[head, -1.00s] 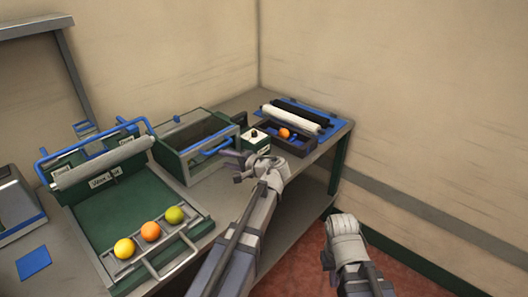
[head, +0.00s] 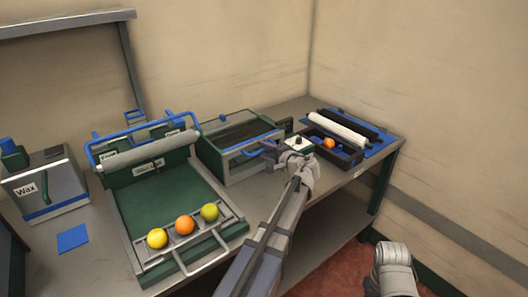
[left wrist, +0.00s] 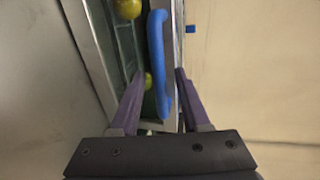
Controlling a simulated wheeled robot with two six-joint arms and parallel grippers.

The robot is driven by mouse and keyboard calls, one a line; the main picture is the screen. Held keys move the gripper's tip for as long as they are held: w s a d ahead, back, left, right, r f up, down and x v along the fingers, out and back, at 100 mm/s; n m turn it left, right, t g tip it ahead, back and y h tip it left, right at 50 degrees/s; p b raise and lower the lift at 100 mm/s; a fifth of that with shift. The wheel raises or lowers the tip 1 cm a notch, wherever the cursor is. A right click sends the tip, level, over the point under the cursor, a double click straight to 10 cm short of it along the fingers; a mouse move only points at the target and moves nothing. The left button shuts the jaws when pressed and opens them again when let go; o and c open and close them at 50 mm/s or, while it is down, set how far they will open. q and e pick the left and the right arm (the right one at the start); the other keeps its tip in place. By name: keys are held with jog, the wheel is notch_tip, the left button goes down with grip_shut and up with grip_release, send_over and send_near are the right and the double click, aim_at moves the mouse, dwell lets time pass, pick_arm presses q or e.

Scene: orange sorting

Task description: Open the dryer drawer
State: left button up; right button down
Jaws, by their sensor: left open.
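The dryer is a grey and green box (head: 218,160) near the middle of the bench in the head view, with a blue handle (head: 255,151) on its front. The drawer looks shut against the box. My left gripper (head: 273,155) is at the right end of this handle. In the left wrist view the blue handle (left wrist: 157,50) runs lengthwise between the two open fingers of my left gripper (left wrist: 160,76). The fingers are not closed on it. My right arm shows at the lower right of the head view, but its fingers do not show.
Left of the dryer, a green tray (head: 165,208) has yellow, orange and green fruit at its front. A Wax box (head: 45,188) is far left.

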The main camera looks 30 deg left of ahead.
pick_arm(q)
jog(key=shift+a, duration=0.15)
grip_shut()
dwell(0.4)
dwell(1.0)
